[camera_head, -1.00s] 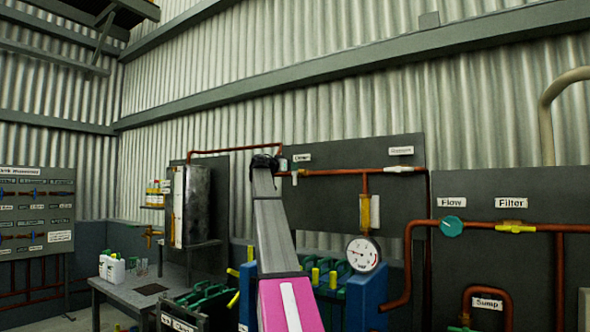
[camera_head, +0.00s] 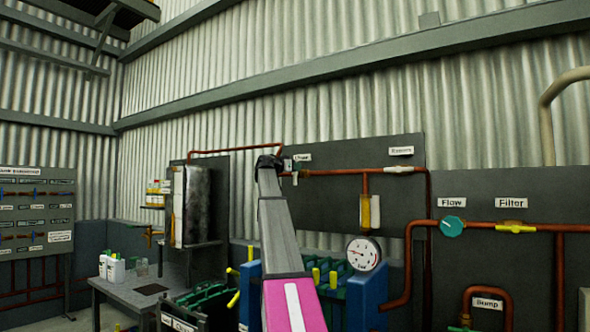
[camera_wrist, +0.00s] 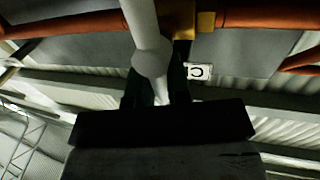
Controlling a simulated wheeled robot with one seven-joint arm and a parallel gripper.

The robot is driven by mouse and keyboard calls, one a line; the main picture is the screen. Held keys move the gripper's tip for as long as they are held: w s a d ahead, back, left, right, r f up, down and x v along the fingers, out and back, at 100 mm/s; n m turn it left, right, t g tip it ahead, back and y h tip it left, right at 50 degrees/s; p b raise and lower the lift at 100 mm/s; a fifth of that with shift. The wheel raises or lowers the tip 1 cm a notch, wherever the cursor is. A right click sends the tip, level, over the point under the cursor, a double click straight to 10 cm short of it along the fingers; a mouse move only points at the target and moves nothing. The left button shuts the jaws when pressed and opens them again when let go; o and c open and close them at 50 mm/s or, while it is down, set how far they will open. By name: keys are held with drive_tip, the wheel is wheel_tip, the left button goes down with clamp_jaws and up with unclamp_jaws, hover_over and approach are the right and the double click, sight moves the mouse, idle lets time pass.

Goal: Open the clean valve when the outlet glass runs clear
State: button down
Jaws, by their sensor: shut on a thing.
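The clean valve's white handle (camera_wrist: 147,50) fills the upper middle of the wrist view and runs down between the dark fingers of my gripper (camera_wrist: 157,88). My gripper is shut on this handle. A brass fitting (camera_wrist: 206,21) on the copper pipe is beside it. In the head view my gripper (camera_head: 270,163) is at the left end of the upper pipe, by the "Clean" label (camera_head: 301,157). A sight glass (camera_head: 365,211), yellowish with a pale strip, hangs below that pipe; whether its contents are clear is too small to tell.
A white-handled valve (camera_head: 399,169) is farther right on the same pipe. A pressure gauge (camera_head: 363,253) stands below the glass. A table with white bottles (camera_head: 115,270) is at left.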

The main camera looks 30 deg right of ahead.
drive_tip(key=shift+w+n, duration=0.1)
drive_tip(key=shift+n, duration=0.2)
drive_tip(key=shift+w+a+f+n+t+h, duration=0.15)
drive_tip(key=shift+w+a+f+n+t, duration=0.55)
drive_tip(key=shift+n, duration=2.65)
drive_tip(key=shift+w+d+f+n+t+h, duration=0.2)
drive_tip(key=shift+n+t, duration=1.1)
drive_tip(key=shift+n, duration=2.1)
drive_tip(key=shift+w+a+f+n+t+h, duration=0.2)
drive_tip(key=shift+f+n+t, duration=0.6)
drive_tip(key=shift+n, duration=2.55)
drive_tip(key=shift+r+t+y, duration=0.25)
drive_tip(key=shift+t, duration=0.05)
drive_tip(key=c, duration=1.1)
unclamp_jaws()
drive_tip(key=shift+a, duration=0.15)
